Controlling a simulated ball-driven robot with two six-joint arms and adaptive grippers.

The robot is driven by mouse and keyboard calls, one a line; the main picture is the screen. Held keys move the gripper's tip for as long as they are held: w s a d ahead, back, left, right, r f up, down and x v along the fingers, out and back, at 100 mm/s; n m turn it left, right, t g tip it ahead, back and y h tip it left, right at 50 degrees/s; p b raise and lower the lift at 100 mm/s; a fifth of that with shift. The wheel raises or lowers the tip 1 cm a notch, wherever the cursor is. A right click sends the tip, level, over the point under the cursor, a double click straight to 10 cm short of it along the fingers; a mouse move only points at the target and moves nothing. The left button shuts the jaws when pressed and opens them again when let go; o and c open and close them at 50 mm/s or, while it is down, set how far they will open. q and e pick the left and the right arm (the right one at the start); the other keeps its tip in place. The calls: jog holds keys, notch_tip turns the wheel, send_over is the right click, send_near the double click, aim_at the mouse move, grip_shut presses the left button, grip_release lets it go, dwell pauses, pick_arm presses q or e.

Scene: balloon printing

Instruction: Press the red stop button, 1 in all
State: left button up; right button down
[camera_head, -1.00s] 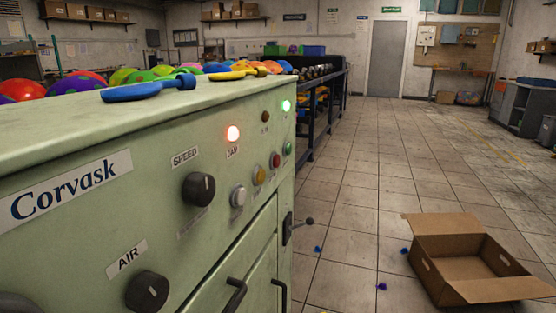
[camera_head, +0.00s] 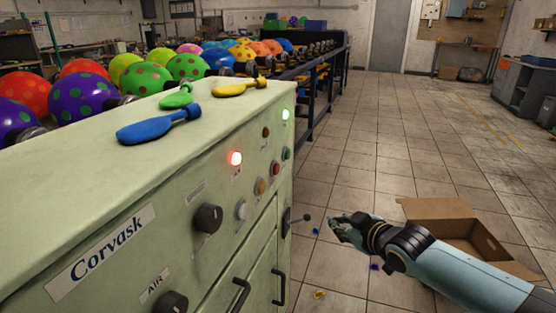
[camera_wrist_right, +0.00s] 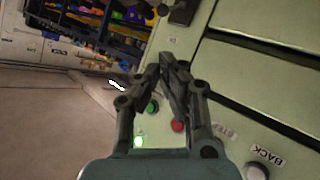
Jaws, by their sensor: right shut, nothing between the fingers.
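A small red button (camera_head: 275,167) sits on the front panel of the pale green cabinet (camera_head: 120,240), between a yellow button (camera_head: 261,186) and a green button (camera_head: 286,153). In the right wrist view the red button (camera_wrist_right: 177,126) shows partly beside the fingers. My right gripper (camera_head: 335,222) is to the right of the cabinet, apart from the red button. In the wrist view its fingers (camera_wrist_right: 168,62) are together with nothing between them. My left gripper is not in view.
A lit red lamp (camera_head: 234,158) and a lit green lamp (camera_head: 285,114) are on the panel. A small lever (camera_head: 297,220) sticks out at the cabinet's right edge. An open cardboard box (camera_head: 440,209) lies on the floor behind my right arm.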

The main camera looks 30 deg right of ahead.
aim_at(274, 168)
jog(key=w+r+n+t+p, duration=0.1)
jog(key=w+r, duration=0.2)
jog(key=r, duration=0.6)
jog(key=shift+w+a+r+t, duration=0.2)
jog(key=shift+a+r+t, duration=0.1)
jog(key=shift+a+t, duration=0.1)
jog(key=shift+w+a, duration=0.1)
jog(key=w+a+b, duration=0.3)
jog(key=w+a, duration=0.2)
jog(key=w, duration=0.1)
jog(key=shift+w+a, duration=0.25)
jog(key=shift+a, duration=0.05)
dwell(0.8)
jog(key=shift+w+a, duration=0.25)
jog(key=shift+w, duration=0.05)
